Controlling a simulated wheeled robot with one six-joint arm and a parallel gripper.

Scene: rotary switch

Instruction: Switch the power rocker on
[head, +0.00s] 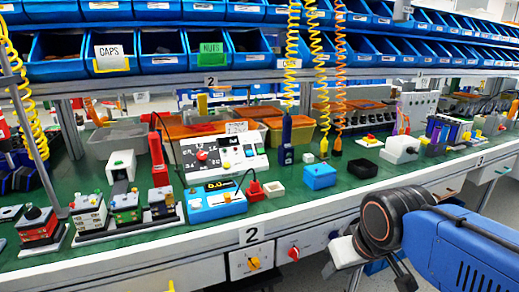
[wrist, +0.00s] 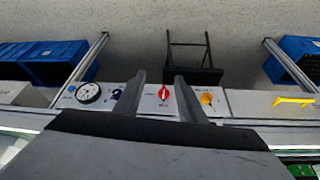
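My gripper (wrist: 160,78) shows in the wrist view with its two dark fingers apart and nothing held between them. Beyond the gap is a red rotary knob (wrist: 163,93) on a pale panel; I see no contact. A yellow knob (wrist: 207,98) is right of it. In the head view the red knob (head: 294,252) and yellow knob (head: 254,263) sit on the bench's front panels. No part is clearly readable as the power rocker.
The wrist view also shows a dial gauge (wrist: 88,92) and a dark stool (wrist: 190,62) below the bench. The green bench top (head: 310,205) holds a blue-and-white meter (head: 215,201) and several small boxes. Blue bins line the shelves above. My blue arm fills the lower right.

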